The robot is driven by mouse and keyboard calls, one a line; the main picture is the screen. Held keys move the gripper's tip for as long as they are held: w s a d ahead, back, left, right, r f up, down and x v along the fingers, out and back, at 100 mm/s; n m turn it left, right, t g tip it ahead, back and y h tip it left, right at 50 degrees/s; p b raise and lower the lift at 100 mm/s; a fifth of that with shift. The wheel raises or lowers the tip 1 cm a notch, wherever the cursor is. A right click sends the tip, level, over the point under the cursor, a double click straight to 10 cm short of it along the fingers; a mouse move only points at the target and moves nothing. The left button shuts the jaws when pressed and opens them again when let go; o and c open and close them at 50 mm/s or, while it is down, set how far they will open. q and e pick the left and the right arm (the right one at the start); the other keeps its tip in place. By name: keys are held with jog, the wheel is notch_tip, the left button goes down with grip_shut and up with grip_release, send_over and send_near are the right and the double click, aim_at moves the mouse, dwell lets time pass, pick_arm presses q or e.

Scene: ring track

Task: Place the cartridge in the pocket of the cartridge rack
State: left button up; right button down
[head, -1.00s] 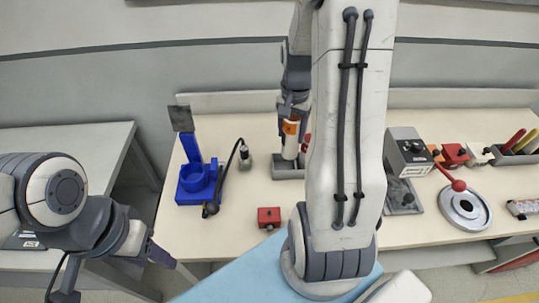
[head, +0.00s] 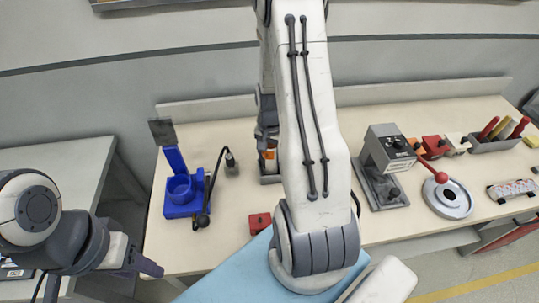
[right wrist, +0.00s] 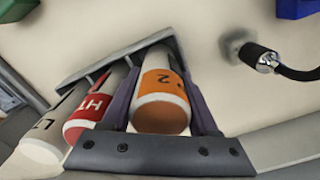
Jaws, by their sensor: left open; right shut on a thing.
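The cartridge (right wrist: 161,95), white with an orange band marked 2, is between the fingers of my right gripper (right wrist: 162,100), which is shut on it. The grey cartridge rack (right wrist: 120,58) lies around its far end in the right wrist view. A red-banded cartridge (right wrist: 90,108) and a grey-banded one (right wrist: 52,128) stand beside it on the left. In the head view the cartridge (head: 270,160) is upright at the rack (head: 268,180), partly hidden by my right arm. Its seating depth cannot be told. My left gripper (head: 150,268) is open and empty at lower left, away from the rack.
A blue holder (head: 181,205) with a dark plate and a black cable (head: 213,180) stand left of the rack. A small red block (head: 260,222) lies in front. A grey control box (head: 391,148) and round lever device (head: 449,198) stand to the right.

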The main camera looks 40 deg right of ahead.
jog(key=shift+f, duration=0.25)
jog(key=shift+c, duration=0.7)
grip_release()
jog(key=shift+r, duration=0.1)
jog(key=shift+r, duration=0.1)
